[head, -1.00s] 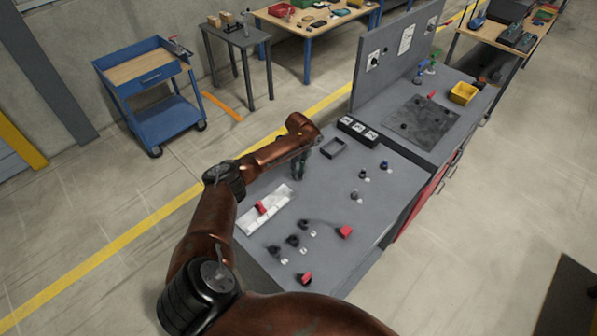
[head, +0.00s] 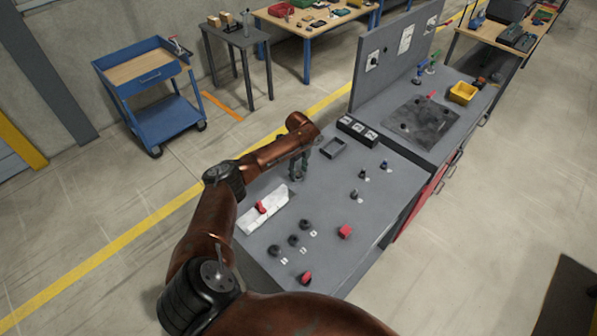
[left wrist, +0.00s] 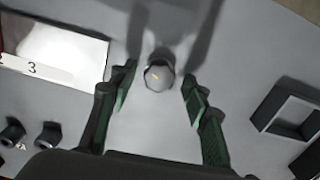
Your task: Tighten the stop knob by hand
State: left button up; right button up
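A round grey knob (left wrist: 158,76) with a small yellow mark stands on the grey bench top, between my left fingertips in the left wrist view. I take it for the stop knob. My left gripper (left wrist: 160,82) is open, its green-padded fingers on either side of the knob with visible gaps. In the head view my left gripper (head: 301,168) points down at the bench behind the white plate; the knob cannot be made out there. My right gripper is not in view.
A white plate (head: 250,222) with a red part lies beside the gripper. An open grey tray (head: 333,148) and a black box with dials (head: 357,130) stand behind it. Several black knobs (head: 293,240) and a red block (head: 345,232) are nearer the front.

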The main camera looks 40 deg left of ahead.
aim_at(298, 173)
pick_arm(q)
jog(key=shift+r, duration=0.1)
notch_tip(298, 173, up, 12)
dwell(0.5)
dwell(0.5)
